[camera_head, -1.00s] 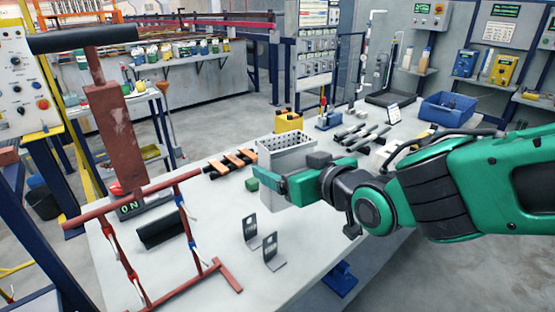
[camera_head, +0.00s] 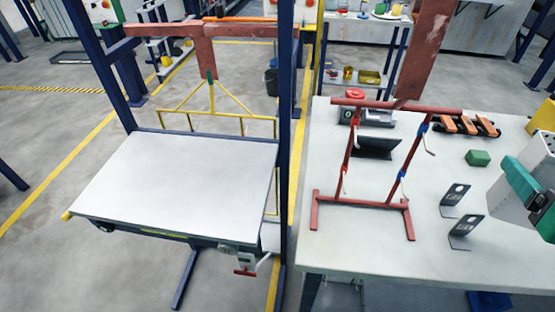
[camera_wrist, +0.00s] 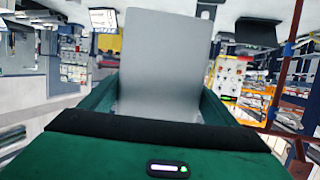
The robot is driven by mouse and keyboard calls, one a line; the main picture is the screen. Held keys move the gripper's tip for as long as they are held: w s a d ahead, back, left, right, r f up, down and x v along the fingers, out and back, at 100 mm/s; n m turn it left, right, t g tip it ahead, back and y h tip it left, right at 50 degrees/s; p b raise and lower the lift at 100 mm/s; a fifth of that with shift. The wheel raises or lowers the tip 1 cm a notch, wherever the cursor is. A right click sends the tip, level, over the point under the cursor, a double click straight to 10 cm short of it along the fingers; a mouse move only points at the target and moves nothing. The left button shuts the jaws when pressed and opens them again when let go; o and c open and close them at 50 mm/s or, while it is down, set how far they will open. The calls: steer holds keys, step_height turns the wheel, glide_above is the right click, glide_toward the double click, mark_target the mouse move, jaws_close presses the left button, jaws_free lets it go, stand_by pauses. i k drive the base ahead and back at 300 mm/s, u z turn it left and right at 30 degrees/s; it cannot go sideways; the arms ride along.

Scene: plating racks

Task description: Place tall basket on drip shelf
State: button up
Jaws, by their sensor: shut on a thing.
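The tall basket is a grey box with a perforated side (camera_head: 545,150), cut off by the right edge of the head view. My green gripper (camera_head: 520,180) is shut on it, over the right part of the worktable. In the wrist view the basket (camera_wrist: 165,55) is a plain grey panel between the green fingers (camera_wrist: 160,105). Whether its bottom touches the table is hidden. At left in the head view, a flat white shelf (camera_head: 180,180) sits in a blue frame, bare on top; it may be the drip shelf, but no label shows.
A red stand with hooks (camera_head: 385,108) stands on the worktable (camera_head: 350,255) between the basket and the white shelf. Two small dark brackets (camera_head: 455,195), a green block (camera_head: 478,158) and orange-black bars (camera_head: 465,126) are nearby. A blue post (camera_head: 285,120) rises beside the shelf.

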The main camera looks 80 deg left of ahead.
mark_target(180, 176)
steer(key=u, duration=0.05)
steer(key=k, duration=1.05)
steer(key=u, duration=1.25)
